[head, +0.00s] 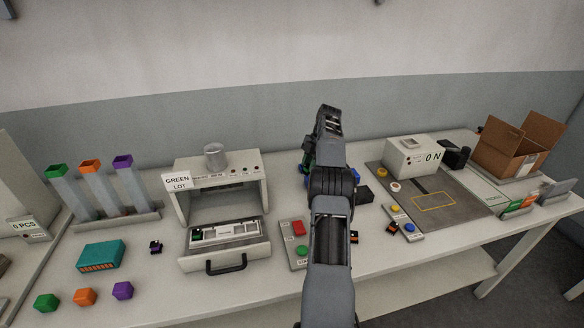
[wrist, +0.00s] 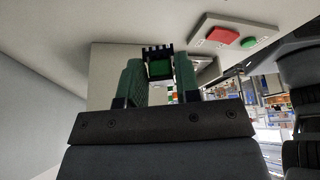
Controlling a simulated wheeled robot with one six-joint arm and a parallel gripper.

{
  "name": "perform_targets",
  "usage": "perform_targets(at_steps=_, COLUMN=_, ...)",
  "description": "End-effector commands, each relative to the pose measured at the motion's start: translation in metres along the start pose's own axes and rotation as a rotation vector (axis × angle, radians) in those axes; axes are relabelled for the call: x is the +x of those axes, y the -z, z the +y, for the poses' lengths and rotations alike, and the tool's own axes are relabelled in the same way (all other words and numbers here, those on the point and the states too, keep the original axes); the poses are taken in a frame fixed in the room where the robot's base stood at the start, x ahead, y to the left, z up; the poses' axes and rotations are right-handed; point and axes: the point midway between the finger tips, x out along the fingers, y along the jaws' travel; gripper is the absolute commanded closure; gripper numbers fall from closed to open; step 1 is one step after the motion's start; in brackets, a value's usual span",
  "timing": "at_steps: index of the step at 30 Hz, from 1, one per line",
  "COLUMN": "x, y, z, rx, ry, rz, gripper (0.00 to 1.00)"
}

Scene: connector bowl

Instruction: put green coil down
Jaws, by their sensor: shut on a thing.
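The green coil (wrist: 158,69) is a small black block with a green face and a pale-toothed edge. In the wrist view it sits between the two green fingertips of my gripper (wrist: 158,77), which is shut on it.
A panel with a red button (head: 298,228) lies left of my arm. A white tester (head: 222,179) labelled GREEN LOT has its drawer out. Dark coils with purple (head: 155,247) and orange (head: 391,229) lie on the table. A grey mat (head: 460,211) and cardboard box (head: 500,152) are right.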

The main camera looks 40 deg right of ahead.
Motion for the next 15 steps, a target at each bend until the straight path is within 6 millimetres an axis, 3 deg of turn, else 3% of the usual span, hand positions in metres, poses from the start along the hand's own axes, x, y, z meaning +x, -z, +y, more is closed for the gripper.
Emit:
perform_targets(at_steps=9, x=-0.021, y=-0.04, z=-0.02, rx=0.002, ry=0.003, rz=0.003, gripper=0.96)
perform_targets(at_steps=15, x=-0.028, y=-0.046, z=-0.022, rx=0.0, ry=0.004, rz=0.004, gripper=0.96)
